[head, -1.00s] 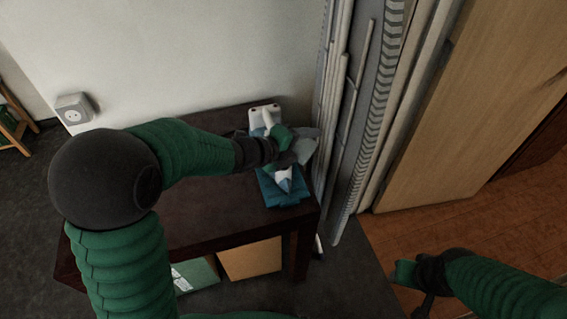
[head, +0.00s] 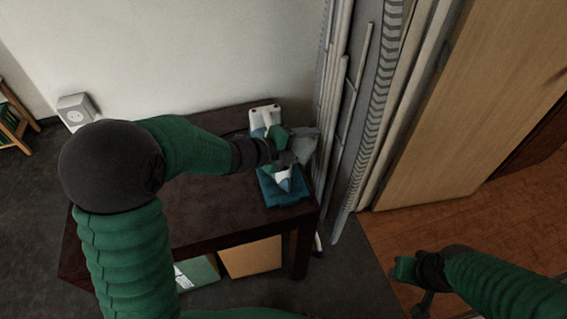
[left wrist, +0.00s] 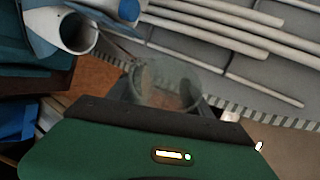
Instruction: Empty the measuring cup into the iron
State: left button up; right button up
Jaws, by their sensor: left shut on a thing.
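The measuring cup (head: 304,144) is clear and greyish. My left gripper (head: 288,155) is shut on it, just right of and above the iron. In the left wrist view, the cup (left wrist: 166,86) shows as a see-through round shape between my fingers. The white and blue iron (head: 283,179) stands on the dark table, partly hidden by my gripper. In the left wrist view, the iron (left wrist: 78,33) is at the upper left, beside the cup. The cup's contents and exact tilt are unclear. My right gripper (head: 422,296) is low at the right, away from both; its jaws are unclear.
The dark table (head: 215,215) has bare room left of the iron. Grey pipes and panels (head: 352,110) stand close to the right of the cup. Boxes (head: 250,258) lie on the shelf below the tabletop.

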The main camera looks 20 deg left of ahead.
pick_arm(q)
jog(key=shift+d+r+n+p, duration=0.2)
jog(key=shift+d+n+p, duration=0.1)
jog(key=shift+d+p, duration=0.15)
jog(key=shift+w+a+r+n+h+p, duration=0.1)
jog(key=shift+r+n+h+p, duration=0.4)
jog(key=shift+r+h+p, duration=0.6)
dwell(0.4)
